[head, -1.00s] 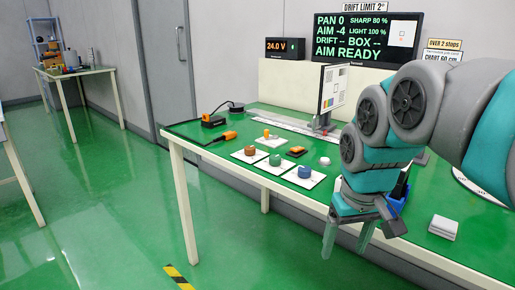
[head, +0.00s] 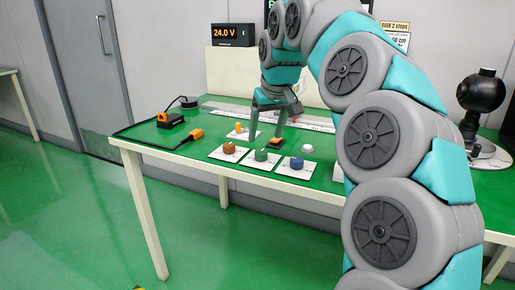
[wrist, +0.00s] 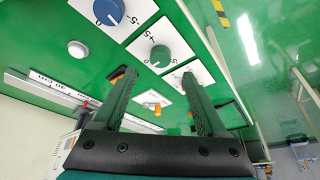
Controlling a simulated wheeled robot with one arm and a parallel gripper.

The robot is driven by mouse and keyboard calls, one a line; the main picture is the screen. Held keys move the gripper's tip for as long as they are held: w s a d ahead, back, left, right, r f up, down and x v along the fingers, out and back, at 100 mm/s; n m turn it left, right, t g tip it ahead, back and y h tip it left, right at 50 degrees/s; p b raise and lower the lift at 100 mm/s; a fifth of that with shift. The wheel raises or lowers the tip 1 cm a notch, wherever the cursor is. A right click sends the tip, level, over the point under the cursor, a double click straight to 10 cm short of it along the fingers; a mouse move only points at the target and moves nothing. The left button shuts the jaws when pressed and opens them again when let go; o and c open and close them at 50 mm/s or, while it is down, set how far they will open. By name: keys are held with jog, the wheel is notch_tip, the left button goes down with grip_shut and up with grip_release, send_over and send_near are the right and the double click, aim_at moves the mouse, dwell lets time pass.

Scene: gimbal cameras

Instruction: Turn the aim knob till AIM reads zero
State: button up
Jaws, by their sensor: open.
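Three knobs stand on white dial plates near the table's front edge: brown (head: 229,148), green (head: 261,155) and blue (head: 297,163). No frame shows which is the aim knob. The wrist view shows the blue knob (wrist: 103,11) at the top and the green knob (wrist: 160,56) just beyond my fingertips. The brown knob is hidden there behind a finger. My gripper (head: 265,135) points down, open and empty, above the table just behind the knobs; its fingers (wrist: 160,75) spread wide in the wrist view. My arm hides nearly all of the readout screen.
An orange-and-black block (head: 275,142), an orange-topped peg on a white plate (head: 238,129) and a white round button (head: 307,148) stand close around the gripper. A black ball-shaped device (head: 481,92) stands right.

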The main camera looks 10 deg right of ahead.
aim_at(262, 151)
jog(key=x, duration=0.6)
jog(key=shift+w+a+f, duration=0.1)
jog(key=shift+w+f, duration=0.05)
jog(key=shift+f, duration=0.15)
grip_shut()
